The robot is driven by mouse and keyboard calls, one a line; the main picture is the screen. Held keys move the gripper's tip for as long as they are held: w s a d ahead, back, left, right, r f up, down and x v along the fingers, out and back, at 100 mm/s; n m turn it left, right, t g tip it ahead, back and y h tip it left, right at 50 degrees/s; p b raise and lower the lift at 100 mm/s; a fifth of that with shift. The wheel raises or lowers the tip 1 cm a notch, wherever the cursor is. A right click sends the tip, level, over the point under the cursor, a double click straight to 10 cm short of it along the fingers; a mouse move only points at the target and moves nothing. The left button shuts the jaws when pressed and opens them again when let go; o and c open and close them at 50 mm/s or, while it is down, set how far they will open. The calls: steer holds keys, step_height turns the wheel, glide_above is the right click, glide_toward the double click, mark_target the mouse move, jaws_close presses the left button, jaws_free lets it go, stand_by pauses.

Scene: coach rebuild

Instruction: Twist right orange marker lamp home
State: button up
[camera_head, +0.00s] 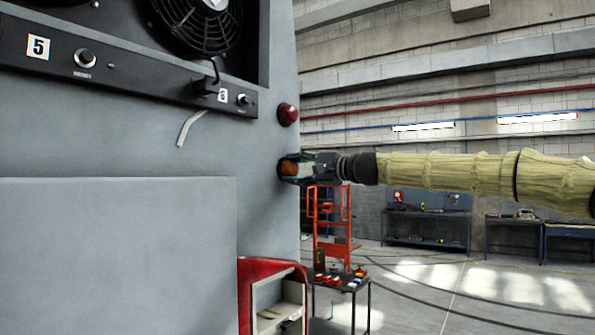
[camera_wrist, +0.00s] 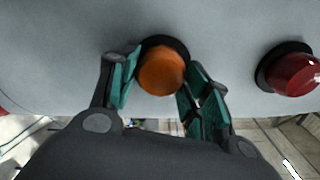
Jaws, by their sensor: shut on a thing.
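The orange marker lamp (camera_wrist: 163,71) is round and sits in a dark ring on the grey coach panel. It also shows in the head view (camera_head: 289,168), near the panel's right edge and below a red lamp. My gripper (camera_wrist: 158,80) has its green-padded fingers on either side of the orange lamp and is shut on it. The lamp's dark ring is partly visible behind it against the panel. Whether the lamp sits flush in its ring cannot be told. My arm in its yellow sleeve reaches in from the right in the head view.
A red lamp (camera_head: 288,114) sits just above the orange one; in the wrist view it is at the right (camera_wrist: 292,72). A fan (camera_head: 197,22) and a dark switch strip (camera_head: 130,70) are at upper left. A red cart (camera_head: 246,290) stands below. Open floor lies to the right.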

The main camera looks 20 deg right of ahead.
steer(key=shift+r, duration=0.15)
steer(key=o, duration=0.8)
steer(key=shift+c, duration=0.2)
steer(key=shift+o, duration=1.2)
steer(key=shift+a, duration=0.2)
steer(key=shift+d, duration=0.15)
steer(key=shift+s+d, duration=0.35)
steer(key=v, duration=1.1)
